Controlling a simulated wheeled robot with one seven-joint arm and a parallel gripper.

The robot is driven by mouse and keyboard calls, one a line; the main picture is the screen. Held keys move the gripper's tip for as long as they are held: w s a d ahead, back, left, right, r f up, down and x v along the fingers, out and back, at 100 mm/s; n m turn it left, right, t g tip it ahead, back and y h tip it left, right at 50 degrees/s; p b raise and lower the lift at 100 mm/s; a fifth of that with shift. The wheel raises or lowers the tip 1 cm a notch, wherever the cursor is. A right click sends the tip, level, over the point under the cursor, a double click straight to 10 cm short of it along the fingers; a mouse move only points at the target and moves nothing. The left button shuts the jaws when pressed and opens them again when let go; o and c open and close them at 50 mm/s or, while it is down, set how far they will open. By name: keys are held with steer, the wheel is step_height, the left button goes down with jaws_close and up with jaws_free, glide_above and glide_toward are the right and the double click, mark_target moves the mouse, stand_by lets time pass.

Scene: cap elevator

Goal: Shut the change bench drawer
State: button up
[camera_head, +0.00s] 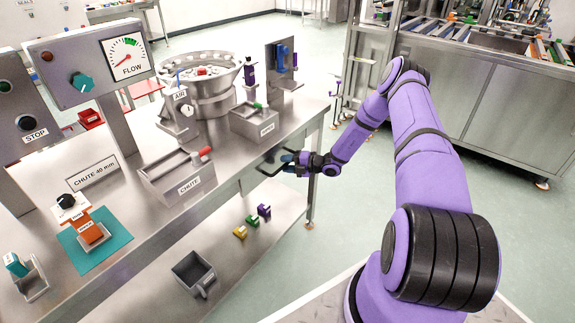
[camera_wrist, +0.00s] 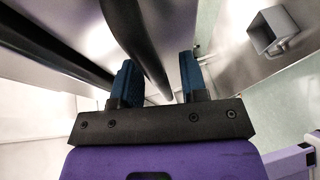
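The change bench (camera_head: 135,205) is a long steel bench on the left of the head view. A black bar handle (camera_head: 268,167) stands out at its front edge, near the right end. The drawer front is hard to make out, and I cannot tell how far it is open. My gripper (camera_head: 290,159) is at this handle, in front of the bench edge. In the wrist view my gripper (camera_wrist: 160,70) has its two blue fingers apart, with a dark bar (camera_wrist: 140,45) running between them. I cannot tell whether either finger touches the bar.
On the bench top stand a chute box (camera_head: 178,180), a second steel box (camera_head: 253,122), a round bowl (camera_head: 207,85) and a flow gauge panel (camera_head: 92,65). A grey bin (camera_head: 193,273) and several small coloured pieces (camera_head: 252,221) are on the lower shelf.

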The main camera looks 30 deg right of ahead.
steer(key=shift+d, duration=0.1)
steer(key=v, duration=1)
steer(key=shift+s+d, duration=0.2)
steer(key=shift+r, duration=0.15)
